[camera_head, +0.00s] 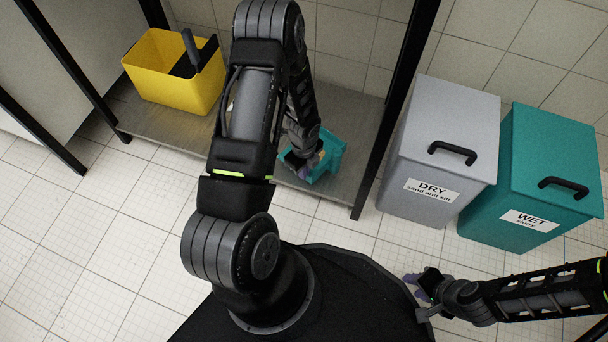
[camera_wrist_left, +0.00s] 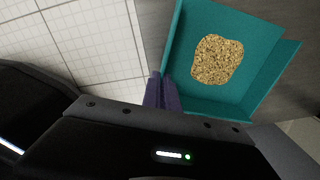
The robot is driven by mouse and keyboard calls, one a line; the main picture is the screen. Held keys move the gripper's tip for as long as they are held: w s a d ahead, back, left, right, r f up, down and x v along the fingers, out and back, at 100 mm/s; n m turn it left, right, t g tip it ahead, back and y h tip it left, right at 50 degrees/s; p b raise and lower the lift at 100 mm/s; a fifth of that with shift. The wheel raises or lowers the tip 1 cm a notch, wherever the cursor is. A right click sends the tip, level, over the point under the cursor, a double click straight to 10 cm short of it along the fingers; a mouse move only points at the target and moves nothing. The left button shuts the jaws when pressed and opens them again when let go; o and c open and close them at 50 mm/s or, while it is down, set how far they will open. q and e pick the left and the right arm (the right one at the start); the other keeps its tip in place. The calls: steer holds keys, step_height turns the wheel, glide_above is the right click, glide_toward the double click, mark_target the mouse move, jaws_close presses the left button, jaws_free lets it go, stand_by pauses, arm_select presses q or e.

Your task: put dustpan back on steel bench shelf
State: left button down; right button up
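A teal open pan (camera_head: 328,158), which I take to be the dustpan, is at the front right part of the grey steel bench shelf (camera_head: 160,120). In the left wrist view the pan (camera_wrist_left: 257,75) holds a patch of tan grains. My left gripper (camera_head: 300,168) reaches down to it. Its purple fingers (camera_wrist_left: 163,92) are close together at the pan's near left corner and seem to straddle its thin side wall. Whether the pan touches the shelf is unclear. My right gripper (camera_head: 418,288) is away at the lower right; its finger gap is too small to judge.
A yellow bucket (camera_head: 170,85) with a black insert stands on the shelf's left. A grey DRY bin (camera_head: 437,150) and a teal WET bin (camera_head: 535,185) stand right of a black bench leg (camera_head: 385,140). Tiled floor (camera_head: 90,240) is clear at the left.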

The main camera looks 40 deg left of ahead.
arm_select(q)
steer(key=shift+f+b, duration=0.3)
steer(key=shift+f, duration=0.9)
arm_select(e)
steer(key=shift+w+f, duration=0.1)
steer(key=shift+f, duration=0.55)
arm_select(q)
steer(key=shift+f, duration=0.15)
arm_select(e)
steer(key=shift+f, duration=0.1)
arm_select(q)
steer(key=c, duration=1.6)
jaws_free()
steer(key=shift+c, duration=0.2)
